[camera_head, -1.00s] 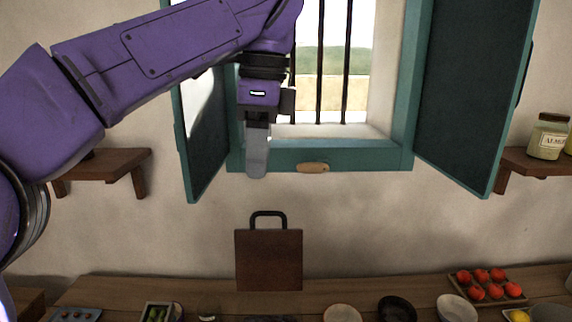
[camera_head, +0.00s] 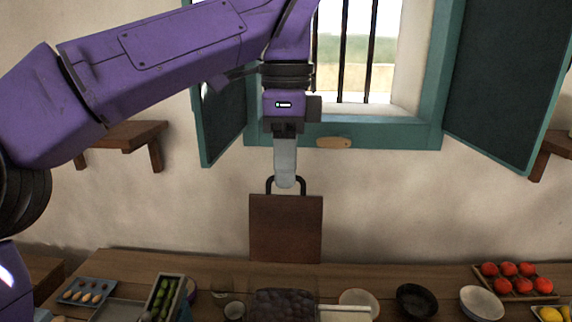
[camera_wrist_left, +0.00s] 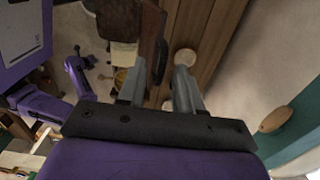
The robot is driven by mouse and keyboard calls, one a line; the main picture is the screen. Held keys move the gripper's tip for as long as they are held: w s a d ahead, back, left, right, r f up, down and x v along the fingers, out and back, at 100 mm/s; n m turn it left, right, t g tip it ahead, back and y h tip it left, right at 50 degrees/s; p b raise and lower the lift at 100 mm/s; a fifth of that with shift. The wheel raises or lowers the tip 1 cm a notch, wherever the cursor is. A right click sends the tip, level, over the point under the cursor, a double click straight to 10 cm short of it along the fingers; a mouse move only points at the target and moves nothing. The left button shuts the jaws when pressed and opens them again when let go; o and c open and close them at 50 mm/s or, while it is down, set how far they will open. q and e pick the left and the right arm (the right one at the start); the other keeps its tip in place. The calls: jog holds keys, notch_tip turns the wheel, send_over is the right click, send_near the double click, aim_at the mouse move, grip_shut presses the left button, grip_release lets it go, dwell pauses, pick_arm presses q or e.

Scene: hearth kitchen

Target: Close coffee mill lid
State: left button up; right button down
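A brown panel (camera_head: 286,228) with a black loop handle (camera_head: 270,184) on its top edge stands upright behind a box of dark lumps (camera_head: 282,303), which look like beans. I take the panel for the coffee mill's open lid. My left gripper (camera_head: 285,184) points down at the handle, its near finger covering the handle's middle. In the left wrist view my left gripper (camera_wrist_left: 158,80) has its fingers apart, with the panel's brown edge (camera_wrist_left: 150,32) between or just beyond them. Contact cannot be told. Purple parts of mine show at the wrist view's left; a right gripper cannot be made out clearly.
The counter holds an egg tray (camera_head: 86,291), a crate of green vegetables (camera_head: 163,298), a black bowl (camera_head: 416,301), a white bowl (camera_head: 482,303) and a tray of red fruit (camera_head: 516,281). The shuttered window (camera_head: 380,130) is behind my left arm.

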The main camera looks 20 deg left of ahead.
pick_arm(q)
jog(key=shift+w, duration=0.1)
grip_shut()
dwell(1.2)
